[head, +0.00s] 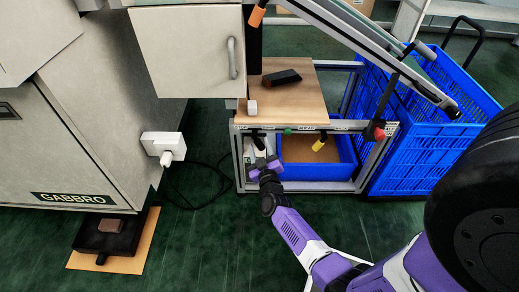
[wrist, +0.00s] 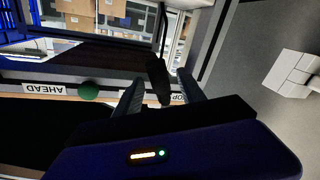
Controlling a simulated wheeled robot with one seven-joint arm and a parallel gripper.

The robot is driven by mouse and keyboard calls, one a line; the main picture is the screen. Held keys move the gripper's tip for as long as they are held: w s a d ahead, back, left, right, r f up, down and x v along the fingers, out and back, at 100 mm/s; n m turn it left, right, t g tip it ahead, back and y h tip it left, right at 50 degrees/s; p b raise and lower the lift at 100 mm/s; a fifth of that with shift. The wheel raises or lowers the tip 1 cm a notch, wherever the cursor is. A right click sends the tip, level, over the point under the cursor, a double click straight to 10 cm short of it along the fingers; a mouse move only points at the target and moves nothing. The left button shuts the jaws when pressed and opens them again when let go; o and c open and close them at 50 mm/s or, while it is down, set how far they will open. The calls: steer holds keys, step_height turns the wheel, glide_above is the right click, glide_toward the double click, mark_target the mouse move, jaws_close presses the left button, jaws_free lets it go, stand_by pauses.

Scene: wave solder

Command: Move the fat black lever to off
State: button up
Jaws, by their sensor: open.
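The fat black lever (head: 258,140) hangs from the front rail of the low metal frame, at the rail's left end in the head view. In the wrist view the lever (wrist: 158,78) stands between the two fingertips of my gripper (wrist: 161,88), which is open. I cannot tell whether a finger touches it. In the head view my gripper (head: 264,163) is just below the lever. A white label (wrist: 178,97) behind the lever is partly hidden, with only "OP" readable.
Right of the lever are a green knob (head: 287,131), a yellow lever (head: 320,142) and a red knob (head: 379,134). A blue bin (head: 340,172) sits under the rail. A white socket box (head: 164,144) is at left.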

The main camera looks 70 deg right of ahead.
steer(key=shift+w+d, duration=0.1)
steer(key=shift+d, duration=0.05)
steer(key=shift+c, duration=0.5)
jaws_close()
steer(key=shift+w, duration=0.1)
steer(key=shift+w+a+f+m+h+b, duration=0.15)
steer(key=shift+w+m+h+b, duration=0.45)
steer(key=shift+m, duration=1.15)
steer(key=shift+w+a+r+m+h+b, duration=0.25)
steer(key=shift+m+b, duration=0.65)
steer(key=shift+m, duration=0.9)
steer(key=shift+w+a+f+m+h+b, duration=0.25)
steer(key=shift+w+m+b, duration=0.4)
steer(key=shift+m, duration=1.1)
steer(key=shift+s, duration=0.1)
